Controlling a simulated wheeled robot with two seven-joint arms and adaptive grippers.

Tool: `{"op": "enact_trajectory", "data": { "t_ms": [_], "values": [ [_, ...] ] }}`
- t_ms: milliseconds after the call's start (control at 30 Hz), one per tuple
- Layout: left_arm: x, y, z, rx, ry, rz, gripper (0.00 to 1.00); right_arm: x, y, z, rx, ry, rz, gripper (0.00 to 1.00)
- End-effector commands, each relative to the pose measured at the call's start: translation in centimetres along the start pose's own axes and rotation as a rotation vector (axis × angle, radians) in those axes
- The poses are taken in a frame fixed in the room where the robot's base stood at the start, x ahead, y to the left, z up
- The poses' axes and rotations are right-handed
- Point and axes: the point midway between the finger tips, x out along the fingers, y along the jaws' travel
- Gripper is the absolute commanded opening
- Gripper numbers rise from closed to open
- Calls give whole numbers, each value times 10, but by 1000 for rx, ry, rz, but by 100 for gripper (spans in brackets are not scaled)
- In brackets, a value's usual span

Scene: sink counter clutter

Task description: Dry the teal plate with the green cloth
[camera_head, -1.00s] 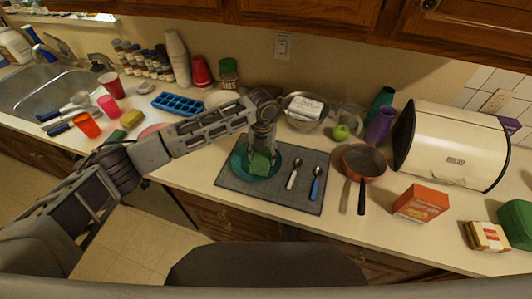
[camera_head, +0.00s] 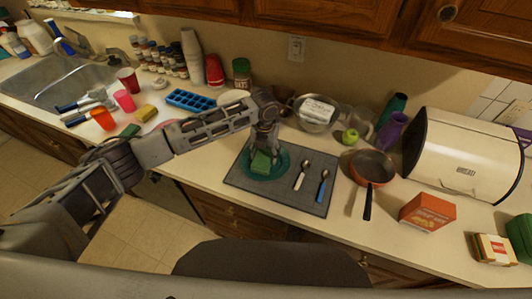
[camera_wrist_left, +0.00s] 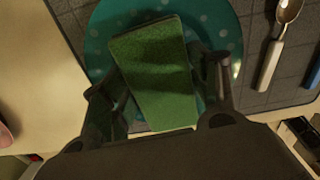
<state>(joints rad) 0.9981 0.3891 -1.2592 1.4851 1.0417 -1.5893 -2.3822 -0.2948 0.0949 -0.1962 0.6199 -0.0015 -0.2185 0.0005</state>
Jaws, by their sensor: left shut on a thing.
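The teal plate (camera_head: 283,168) lies on the left part of a dark grey mat and has pale spots, seen in the left wrist view (camera_wrist_left: 220,22). The green cloth (camera_head: 261,162) is a folded block over the plate; it also fills the middle of the left wrist view (camera_wrist_left: 155,70). My left gripper (camera_head: 265,148) points down over the plate and is shut on the cloth, with a finger on either side of it. Whether the cloth touches the plate I cannot tell for sure. My right gripper is not in view.
The grey mat (camera_head: 300,199) also holds a white-handled spoon (camera_head: 302,175) and a blue-handled spoon (camera_head: 322,186). An orange pan (camera_head: 373,168) stands to the right. Cups, a blue ice tray (camera_head: 190,100) and a yellow sponge (camera_head: 146,112) are left. Bare counter lies in front of the mat.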

Motion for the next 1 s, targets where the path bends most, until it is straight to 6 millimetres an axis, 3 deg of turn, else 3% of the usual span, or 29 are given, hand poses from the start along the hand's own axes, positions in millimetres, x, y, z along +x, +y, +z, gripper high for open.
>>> {"op": "enact_trajectory", "data": {
  "t_ms": [533,1000],
  "values": [
    [0,29,-4,0,0,1,41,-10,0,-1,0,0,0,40],
    [1,30,-4,0,0,0,41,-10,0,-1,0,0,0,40]
  ]
}}
